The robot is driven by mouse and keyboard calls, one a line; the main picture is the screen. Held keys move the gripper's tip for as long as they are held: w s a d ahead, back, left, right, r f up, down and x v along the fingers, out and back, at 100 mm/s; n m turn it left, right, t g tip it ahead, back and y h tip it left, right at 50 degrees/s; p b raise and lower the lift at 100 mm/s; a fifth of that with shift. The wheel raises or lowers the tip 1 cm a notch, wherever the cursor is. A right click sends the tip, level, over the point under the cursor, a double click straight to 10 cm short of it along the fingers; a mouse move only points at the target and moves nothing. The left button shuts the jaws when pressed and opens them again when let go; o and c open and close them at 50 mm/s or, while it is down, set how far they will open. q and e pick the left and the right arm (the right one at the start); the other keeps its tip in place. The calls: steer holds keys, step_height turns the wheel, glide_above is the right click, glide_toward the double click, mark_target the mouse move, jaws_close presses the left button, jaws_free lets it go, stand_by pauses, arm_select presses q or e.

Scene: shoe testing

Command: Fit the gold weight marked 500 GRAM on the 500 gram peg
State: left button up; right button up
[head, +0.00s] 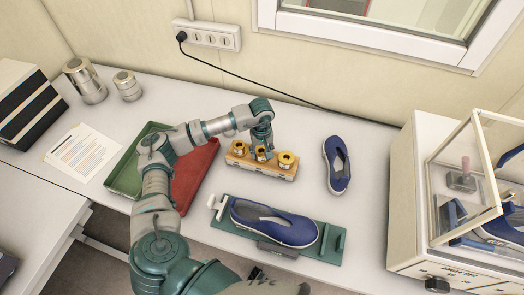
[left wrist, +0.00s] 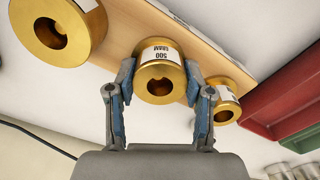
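Three gold weights stand in a row on a light wooden block on the table. The middle gold weight (left wrist: 159,75) carries a white label reading 500 GRAM, upside down in the left wrist view. My left gripper (head: 262,152) reaches down over this weight. In the left wrist view the fingers of my left gripper (left wrist: 160,80) lie against both sides of it, with no clear gap. The wooden block (head: 240,163) shows below the weights. The 500 gram peg is not clearly seen, and I cannot tell how the weight sits on it. My right gripper is not in view.
The other gold weights stand left (head: 242,148) and right (head: 287,160) of the middle one, close to the fingers. A blue shoe (head: 275,224) lies on a green fixture (head: 333,244) in front. Another blue shoe (head: 337,165) lies to the right. Red (head: 195,172) and green (head: 127,172) trays lie left.

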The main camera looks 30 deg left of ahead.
arm_select(q)
steer(key=o, duration=0.5)
steer(key=shift+a, duration=0.1)
steer(key=shift+c, duration=0.2)
step_height(320, 180, up, 12)
steer(key=shift+a+f, duration=0.1)
stand_by(0.4)
